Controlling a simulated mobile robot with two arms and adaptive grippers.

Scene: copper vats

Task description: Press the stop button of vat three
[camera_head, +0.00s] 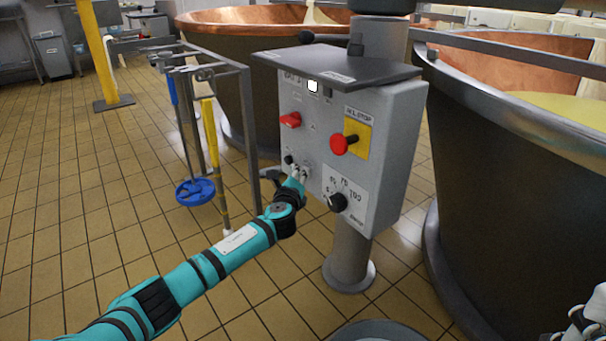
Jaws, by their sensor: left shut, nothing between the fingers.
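A grey control box (392,140) stands on a post in the middle of the head view. On its face are a red mushroom button (339,145) on a yellow plate, a red switch (290,120), a white button (313,86), a black knob (338,202) and a small black button (288,159). Which one is the stop button of vat three I cannot tell; the labels are too small to read surely. My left gripper (299,173) is shut and empty at the lower left of the face, beside the small black button. Whether it touches the panel is unclear. It hides part of the panel.
Large copper vats stand right (470,190) and behind (225,60). A rack (248,120) with hanging tools is just left of the box. A grey lid (340,67) overhangs the box. My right gripper (580,325) shows partly at bottom right.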

